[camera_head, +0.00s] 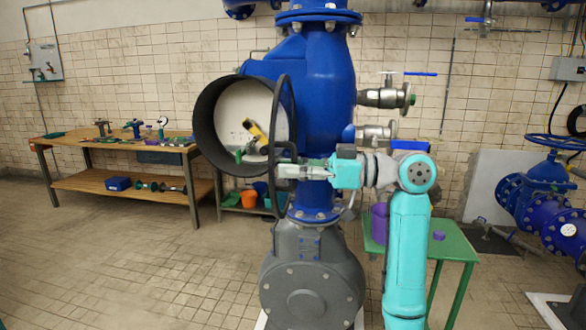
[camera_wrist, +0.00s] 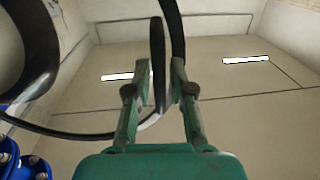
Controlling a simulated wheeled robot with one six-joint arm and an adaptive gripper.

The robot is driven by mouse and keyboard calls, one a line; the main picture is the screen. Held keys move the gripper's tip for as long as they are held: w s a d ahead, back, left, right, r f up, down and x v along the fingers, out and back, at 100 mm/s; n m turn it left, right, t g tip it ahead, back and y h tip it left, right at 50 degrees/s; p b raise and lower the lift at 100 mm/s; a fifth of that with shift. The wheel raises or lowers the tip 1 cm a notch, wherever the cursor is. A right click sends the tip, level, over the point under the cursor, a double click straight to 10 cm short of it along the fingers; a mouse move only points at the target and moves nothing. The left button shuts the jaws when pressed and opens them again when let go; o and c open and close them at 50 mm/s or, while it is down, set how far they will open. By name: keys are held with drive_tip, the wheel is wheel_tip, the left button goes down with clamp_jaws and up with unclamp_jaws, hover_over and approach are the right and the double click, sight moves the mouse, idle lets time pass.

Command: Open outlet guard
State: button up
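The outlet guard (camera_head: 283,95) is a thin black hoop with a rectangular black handle bracket (camera_head: 275,190) low on it. It stands nearly edge-on beside the right rim of the wide black outlet (camera_head: 208,130) on the blue pipe. My gripper (camera_head: 283,172) reaches in from the right and is at the bracket. In the wrist view its two green fingers (camera_wrist: 160,82) are close together around a dark upright bar (camera_wrist: 157,42) of the guard. The guard's curved hoop (camera_wrist: 70,133) sweeps past to the left. The exact finger contact is partly hidden.
A yellow-and-black object (camera_head: 255,136) shows inside the outlet. The blue pipe (camera_head: 328,80) and its side valves (camera_head: 385,97) stand close to my arm. A wooden workbench (camera_head: 105,142) is at the left, a green table (camera_head: 452,245) at the right. Floor at left front is clear.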

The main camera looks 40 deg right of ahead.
drive_tip(key=v, duration=1.2)
drive_tip(key=shift+w, duration=0.1)
idle(0.4)
